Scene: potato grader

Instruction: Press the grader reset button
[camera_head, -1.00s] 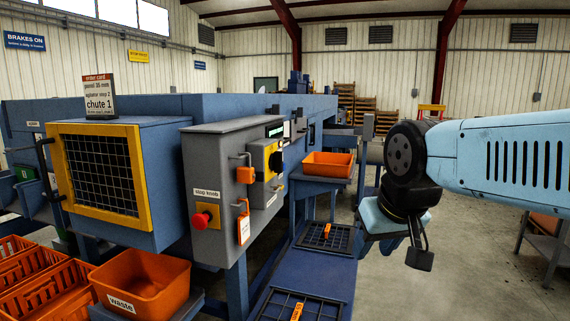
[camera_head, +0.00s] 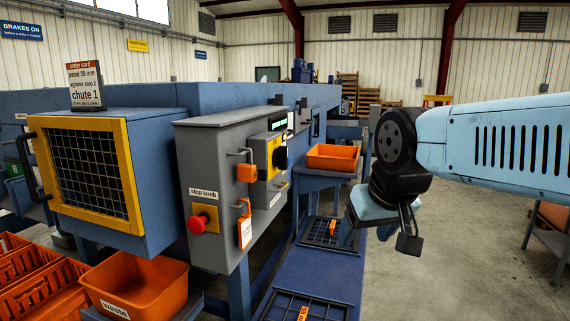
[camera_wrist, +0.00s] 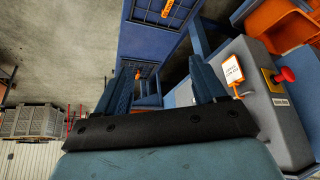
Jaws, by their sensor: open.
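The grey grader control box (camera_head: 215,190) stands left of centre in the head view. It carries a red stop knob (camera_head: 198,223) on a yellow plate, an orange block (camera_head: 246,173), a hanging orange-edged tag (camera_head: 245,228) and a yellow panel (camera_head: 268,160) with a dark knob. I cannot make out which part is the reset button. My gripper (camera_wrist: 160,82) is open and empty in the wrist view, apart from the box. There the red knob (camera_wrist: 285,75) and tag (camera_wrist: 233,70) lie right of the fingers. In the head view my gripper hangs right of the box, partly hidden.
An orange waste bin (camera_head: 135,287) and orange crates (camera_head: 40,280) stand at lower left. A yellow-framed mesh guard (camera_head: 90,175) is left of the box. An orange tray (camera_head: 332,158) sits behind on the grader. Open floor (camera_head: 440,260) is at right.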

